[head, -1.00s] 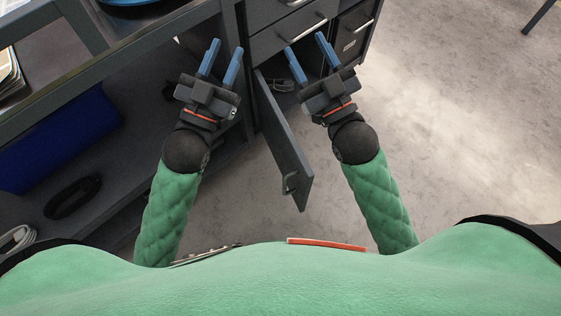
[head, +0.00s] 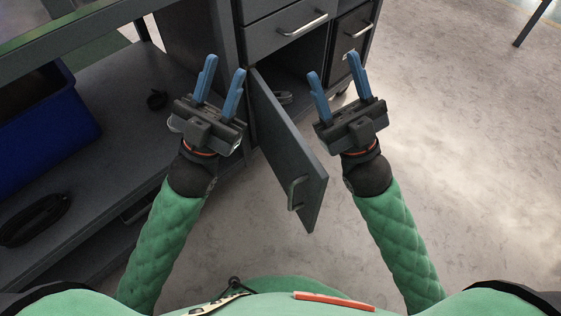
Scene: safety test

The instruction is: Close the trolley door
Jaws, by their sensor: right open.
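The trolley door (head: 284,143) is a dark grey panel that stands open, swung out from the cabinet towards me. Its silver handle (head: 295,192) is near the free end, on the left face. My right gripper (head: 334,68) is open and empty, right of the door in front of the cabinet. Neither gripper appears to touch the door.
Grey drawers with silver handles (head: 304,24) are above the opening. A lower shelf (head: 100,165) at left holds a blue bin (head: 45,130) and a dark coiled item (head: 33,220). The floor (head: 470,170) at right is clear. A thin leg (head: 532,22) stands at the top right.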

